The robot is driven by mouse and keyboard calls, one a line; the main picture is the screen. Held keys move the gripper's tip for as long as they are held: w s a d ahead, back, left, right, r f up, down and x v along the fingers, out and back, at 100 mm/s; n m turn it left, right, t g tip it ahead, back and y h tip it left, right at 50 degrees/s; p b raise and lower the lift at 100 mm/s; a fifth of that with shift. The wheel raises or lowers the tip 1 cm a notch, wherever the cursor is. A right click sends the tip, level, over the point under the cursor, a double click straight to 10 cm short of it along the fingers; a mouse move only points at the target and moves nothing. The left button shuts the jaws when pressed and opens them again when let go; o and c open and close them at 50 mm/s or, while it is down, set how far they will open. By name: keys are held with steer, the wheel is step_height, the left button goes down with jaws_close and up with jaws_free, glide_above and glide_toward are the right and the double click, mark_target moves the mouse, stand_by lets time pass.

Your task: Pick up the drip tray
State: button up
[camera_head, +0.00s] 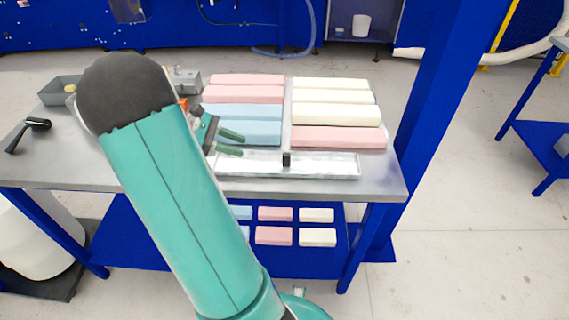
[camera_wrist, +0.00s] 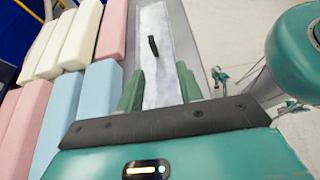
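The drip tray (camera_head: 320,166) looks like a long, shallow, pale metal tray lying along the front edge of the grey table. In the wrist view the tray (camera_wrist: 155,88) runs away from me between my two green fingers. My gripper (camera_head: 243,146) is open and empty, over the left part of the tray. Its fingers (camera_wrist: 157,72) appear on either side of the tray. Whether they touch it I cannot tell. My arm hides the tray's left end in the head view.
Pink, blue and white foam blocks (camera_head: 335,115) lie in two columns right behind the tray. A grey open box (camera_head: 60,90) and a black-handled tool (camera_head: 30,130) are at the left. A blue post (camera_head: 440,110) stands at the table's right. More blocks (camera_head: 275,235) lie on the lower shelf.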

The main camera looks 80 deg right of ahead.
mark_target(286, 154)
steer(key=shift+s+d+f+g, duration=0.2)
steer(key=shift+s+d, duration=0.05)
steer(key=shift+d, duration=0.15)
steer(key=shift+s+d+f+g, duration=0.2)
steer(key=shift+s+d, duration=0.05)
steer(key=shift+d, duration=0.15)
steer(key=x, duration=0.8)
steer(key=shift+s+d, duration=0.1)
steer(key=shift+s, duration=0.15)
steer(key=x, duration=0.5)
steer(key=shift+d+f, duration=0.1)
steer(key=shift+d, duration=0.2)
jaws_close()
